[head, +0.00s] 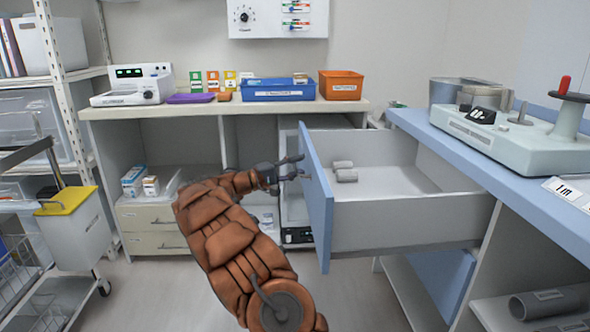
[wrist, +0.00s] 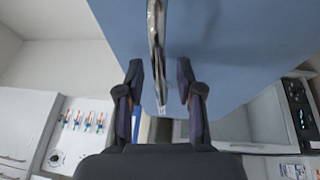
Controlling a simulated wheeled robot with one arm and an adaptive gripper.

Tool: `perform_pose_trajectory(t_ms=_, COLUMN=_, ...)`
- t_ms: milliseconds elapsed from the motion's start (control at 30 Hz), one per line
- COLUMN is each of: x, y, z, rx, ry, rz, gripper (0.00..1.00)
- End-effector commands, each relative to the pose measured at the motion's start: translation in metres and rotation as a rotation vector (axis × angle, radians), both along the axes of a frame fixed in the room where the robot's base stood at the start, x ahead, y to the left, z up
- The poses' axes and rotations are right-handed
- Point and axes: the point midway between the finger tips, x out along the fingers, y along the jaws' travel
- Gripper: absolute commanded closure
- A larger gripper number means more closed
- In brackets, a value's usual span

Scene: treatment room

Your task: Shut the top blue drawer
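The top blue drawer (head: 318,195) is pulled far out from under the right-hand counter, its blue front facing left in the head view. Its grey side wall (head: 400,222) shows, and a few small grey rolls (head: 346,175) lie inside. My gripper (head: 296,168) is just left of the blue front. In the wrist view the two dark fingers of my gripper (wrist: 160,92) are apart, with the metal handle (wrist: 156,40) running between them. I see gaps on both sides of the handle. The blue drawer front also fills the top of that view (wrist: 240,50).
The right counter (head: 500,180) carries a pale machine (head: 525,135). A lower blue front (head: 442,275) is below the open drawer. A back counter (head: 220,107) holds a blue tray (head: 277,90) and orange bin (head: 341,85). A yellow-lidded bin (head: 70,225) stands left. Floor in front is clear.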

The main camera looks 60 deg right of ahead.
Motion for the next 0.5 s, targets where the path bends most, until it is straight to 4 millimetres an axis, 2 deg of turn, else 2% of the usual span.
perform_pose_trajectory(t_ms=167, x=0.0, y=0.0, z=0.0001, rx=0.0, ry=0.0, rz=0.0, gripper=0.64)
perform_pose_trajectory(t_ms=500, x=0.0001, y=0.0002, z=-0.0001, rx=0.001, ry=0.0, rz=0.0, gripper=0.98)
